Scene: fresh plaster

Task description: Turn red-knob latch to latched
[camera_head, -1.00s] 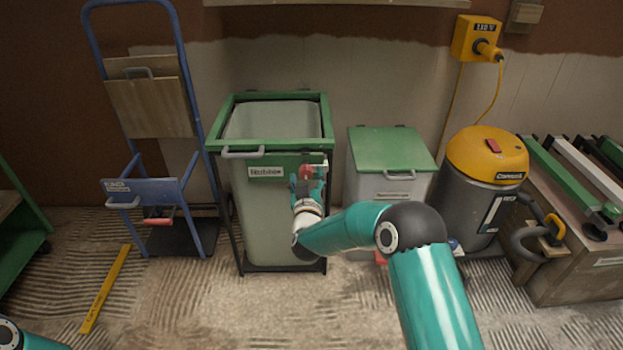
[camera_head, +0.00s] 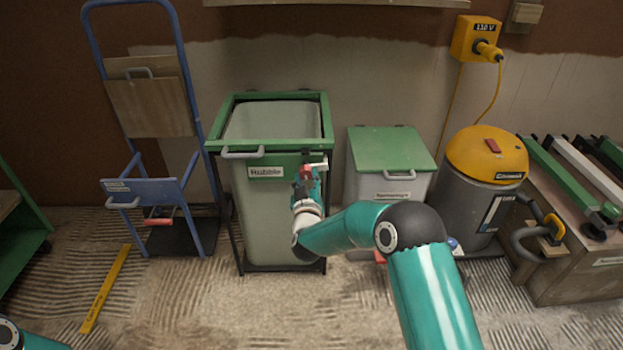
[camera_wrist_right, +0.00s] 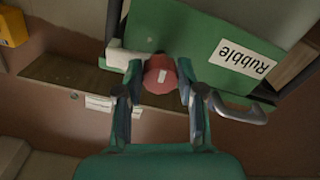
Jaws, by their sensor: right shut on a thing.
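The red knob (camera_head: 306,171) of the latch sits at the upper right of the green-framed rubble bin's front. It shows large in the right wrist view (camera_wrist_right: 160,75), with a pale mark on its face. A pale latch bar (camera_head: 318,165) shows beside the knob, roughly level. My right gripper (camera_head: 306,178) is at the knob from the front. In the wrist view its fingers (camera_wrist_right: 158,90) are on both sides of the knob, shut on it. My left gripper is out of view; only part of that arm shows at the bottom left.
The rubble bin (camera_head: 270,215) has a grey front handle (camera_head: 243,153). A lidded bin (camera_head: 390,150) and a yellow-topped vacuum (camera_head: 487,155) stand to the right. A blue trolley (camera_head: 150,190) stands left. The floor in front is mostly clear, with a yellow strip (camera_head: 106,290) lying left.

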